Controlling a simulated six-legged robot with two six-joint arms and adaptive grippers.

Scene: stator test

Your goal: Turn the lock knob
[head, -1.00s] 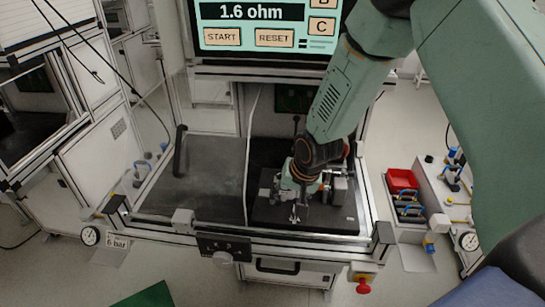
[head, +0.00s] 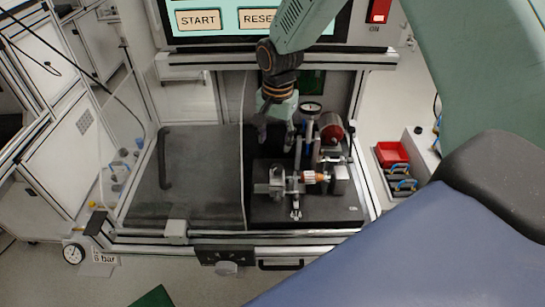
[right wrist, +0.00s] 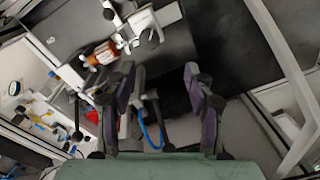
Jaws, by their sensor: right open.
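The test fixture (head: 300,185) stands on a black plate (head: 330,212) in the right half of the bench. It carries a copper-coloured stator part (head: 310,177), which also shows in the right wrist view (right wrist: 101,54). A grey round knob (head: 227,268) sits below the front panel; I cannot tell whether it is the lock knob. A dark ball knob (right wrist: 149,40) shows on the fixture in the right wrist view. My right gripper (head: 275,128) hangs behind and above the fixture, open and empty, apart from both knobs. My left gripper is out of view.
A screen with START and RESET buttons (head: 198,19) is above the bench. A dark flat surface (head: 190,180) with an upright handle (head: 164,157) lies left of the fixture. A gauge (head: 311,108) and red cylinder (head: 331,128) stand behind it.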

